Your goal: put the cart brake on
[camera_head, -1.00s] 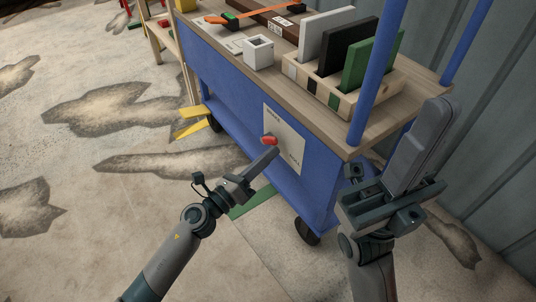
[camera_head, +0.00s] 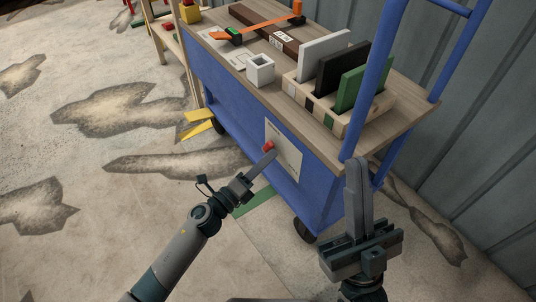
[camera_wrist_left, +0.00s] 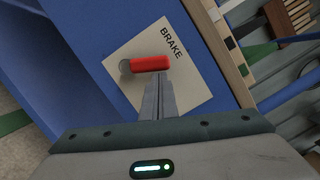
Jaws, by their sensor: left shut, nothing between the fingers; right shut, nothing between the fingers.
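The blue cart (camera_head: 230,95) stands ahead of me with a wooden top. On its side is a pale plate (camera_head: 288,155), which reads "BRAKE" in the left wrist view (camera_wrist_left: 196,92). A red brake handle (camera_head: 268,146) sticks out from the plate; it also shows in the left wrist view (camera_wrist_left: 150,64), lying roughly level with a grey round spot at its left end. My left gripper (camera_head: 270,157) is shut and empty, its fingertips at the red handle, seemingly touching or very close. My right gripper (camera_head: 357,165) is shut and empty, pointing up near the cart's right end.
On the cart top are a rack (camera_head: 325,110) with white, black and green panels, a white square cup (camera_head: 260,69) and an orange clamp (camera_head: 265,26). Blue uprights (camera_head: 372,80) rise at the right, near a corrugated wall (camera_head: 495,130). The floor at left is open.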

